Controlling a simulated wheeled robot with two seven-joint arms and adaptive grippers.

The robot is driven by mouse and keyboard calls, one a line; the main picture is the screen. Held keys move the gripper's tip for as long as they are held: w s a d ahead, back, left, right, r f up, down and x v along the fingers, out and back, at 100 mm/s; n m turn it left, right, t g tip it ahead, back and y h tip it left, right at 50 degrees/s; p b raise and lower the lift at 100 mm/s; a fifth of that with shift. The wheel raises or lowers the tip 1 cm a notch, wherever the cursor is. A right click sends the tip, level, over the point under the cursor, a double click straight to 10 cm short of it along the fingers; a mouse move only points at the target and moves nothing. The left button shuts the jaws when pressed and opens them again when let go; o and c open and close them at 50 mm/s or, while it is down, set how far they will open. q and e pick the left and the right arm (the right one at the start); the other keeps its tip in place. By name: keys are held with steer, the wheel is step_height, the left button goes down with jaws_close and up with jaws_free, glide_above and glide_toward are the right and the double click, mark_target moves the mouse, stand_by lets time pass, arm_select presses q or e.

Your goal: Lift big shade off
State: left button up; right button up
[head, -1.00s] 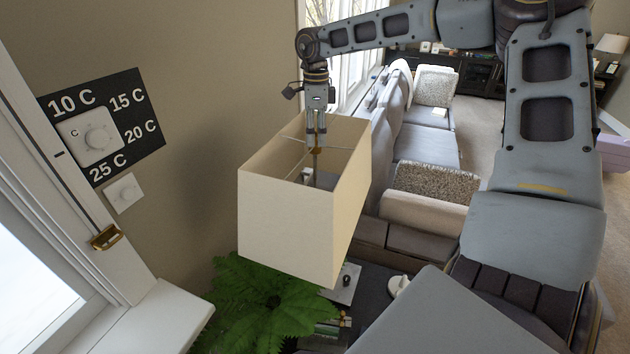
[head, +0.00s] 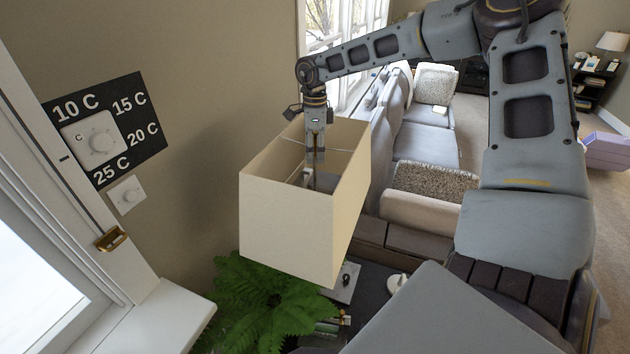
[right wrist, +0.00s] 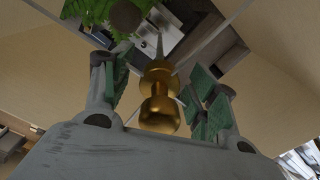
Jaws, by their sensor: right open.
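The big shade (head: 295,223) is a cream, box-shaped lampshade, open at the top, in the middle of the head view. Thin wire spokes run across its upper opening to the centre. My right gripper (head: 311,178) points down inside the opening. In the right wrist view, its fingers (right wrist: 160,95) stand open on both sides of a brass finial (right wrist: 160,105) at the shade's centre. I see no finger closed on the finial. The shade's inner walls (right wrist: 265,80) show around the fingers. My left gripper is not in view.
A green fern (head: 265,300) sits under the shade, close to the wall. A dark side table (head: 375,290) with small items is below right. A sofa (head: 425,145) stands behind. A thermostat panel (head: 105,130) and white window frame (head: 60,200) are at left.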

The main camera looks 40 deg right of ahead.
steer(key=shift+f, duration=0.2)
stand_by(0.3)
jaws_close()
